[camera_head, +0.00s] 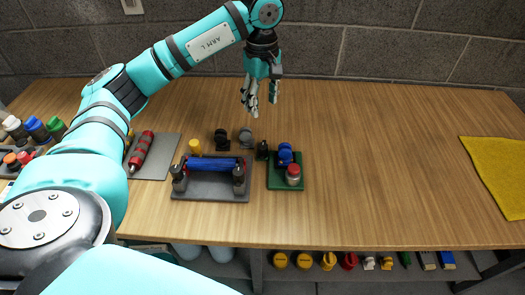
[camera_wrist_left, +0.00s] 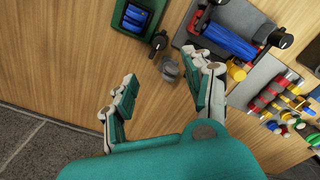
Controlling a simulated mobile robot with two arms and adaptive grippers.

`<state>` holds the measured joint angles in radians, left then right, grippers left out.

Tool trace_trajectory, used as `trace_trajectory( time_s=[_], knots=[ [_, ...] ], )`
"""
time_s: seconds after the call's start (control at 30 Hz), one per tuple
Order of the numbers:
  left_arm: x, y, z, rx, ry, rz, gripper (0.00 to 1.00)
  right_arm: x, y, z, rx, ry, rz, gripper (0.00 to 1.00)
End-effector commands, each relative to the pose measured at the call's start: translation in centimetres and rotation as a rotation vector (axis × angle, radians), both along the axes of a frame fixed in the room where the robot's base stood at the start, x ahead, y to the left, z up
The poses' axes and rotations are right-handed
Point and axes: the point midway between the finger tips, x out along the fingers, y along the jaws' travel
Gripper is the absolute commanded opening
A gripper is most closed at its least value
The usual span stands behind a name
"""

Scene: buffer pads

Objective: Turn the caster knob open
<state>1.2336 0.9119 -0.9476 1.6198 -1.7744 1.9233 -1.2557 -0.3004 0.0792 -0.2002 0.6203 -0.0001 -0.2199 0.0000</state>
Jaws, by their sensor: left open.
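My left gripper (camera_head: 259,106) is open and empty, pointing down above the back of the table; its spread fingers also show in the left wrist view (camera_wrist_left: 163,95). Small caster-like parts stand in front of it: a grey one (camera_head: 245,136), a dark one (camera_head: 221,140) and a black one (camera_head: 262,150). I cannot tell which carries the caster knob. In the left wrist view the grey part (camera_wrist_left: 169,69) lies close to the right finger, with no contact visible, and the black part (camera_wrist_left: 158,42) stands beyond it. My right gripper is not in view.
A grey tray (camera_head: 215,190) holds a blue roller. A yellow part (camera_head: 195,146) and red cylinder (camera_head: 141,151) lie left. The table's right side is mostly clear, except a yellow cloth (camera_head: 500,170).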

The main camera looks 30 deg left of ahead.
Motion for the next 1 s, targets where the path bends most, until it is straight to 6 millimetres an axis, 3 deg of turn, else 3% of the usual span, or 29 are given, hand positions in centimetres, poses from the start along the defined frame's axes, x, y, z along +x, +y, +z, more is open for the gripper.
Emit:
trace_trajectory(
  time_s=[0.17,0.7,1.0],
  knots=[
    [-0.1,0.0,-2.4,0.002,0.008,-0.002,0.52,0.0,0.0,0.3,0.000,0.000,0.000,0.00],
    [-0.1,-0.1,-13.8,-0.003,0.006,0.000,0.52,0.0,0.0,1.3,0.000,0.001,0.000,0.00],
    [0.0,-0.1,-16.9,-0.002,0.003,-0.001,0.52,0.0,0.0,1.5,-0.001,0.001,0.000,0.00]
  ],
)
